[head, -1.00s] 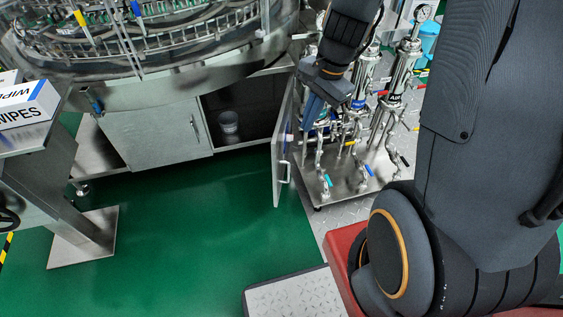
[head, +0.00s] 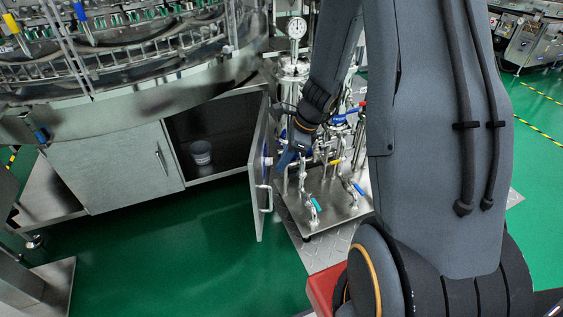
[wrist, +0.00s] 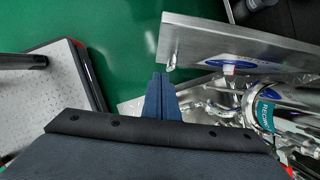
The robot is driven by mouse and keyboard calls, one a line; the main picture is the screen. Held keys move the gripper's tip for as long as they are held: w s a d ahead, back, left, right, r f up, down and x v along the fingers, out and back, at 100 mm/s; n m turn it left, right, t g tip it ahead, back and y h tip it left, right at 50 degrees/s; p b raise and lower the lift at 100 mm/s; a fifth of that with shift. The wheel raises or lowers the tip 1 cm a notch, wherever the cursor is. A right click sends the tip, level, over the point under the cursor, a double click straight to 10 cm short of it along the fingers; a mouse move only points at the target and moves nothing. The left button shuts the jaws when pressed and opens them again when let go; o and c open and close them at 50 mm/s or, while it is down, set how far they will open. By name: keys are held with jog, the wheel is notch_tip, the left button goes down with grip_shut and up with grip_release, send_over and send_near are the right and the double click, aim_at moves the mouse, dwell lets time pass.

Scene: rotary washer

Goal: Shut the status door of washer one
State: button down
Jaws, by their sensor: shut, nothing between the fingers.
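The open cabinet door (head: 261,170) of the washer (head: 120,160) stands swung outward in the head view, roughly edge-on, with a bar handle (head: 266,198) on its face. The door also shows in the wrist view (wrist: 215,40), with a blue oval label (wrist: 235,64) on the side facing my gripper. My gripper (head: 284,163) is shut and empty, just right of the door in the head view. In the wrist view its blue fingers (wrist: 161,88) lie together close to the door's edge, with a small gap seen between. The open compartment (head: 205,130) is dark. No washer number is readable.
A small bucket (head: 201,153) sits inside the compartment. A pipe and valve skid (head: 330,205) stands right of the door, close around my gripper. Green floor (head: 190,255) in front of the cabinet is clear.

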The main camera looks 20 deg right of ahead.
jog(key=w+a+f+b, duration=0.2)
jog(key=a+f, duration=0.3)
jog(key=shift+w+a+f, duration=0.35)
jog(key=shift+f, duration=0.05)
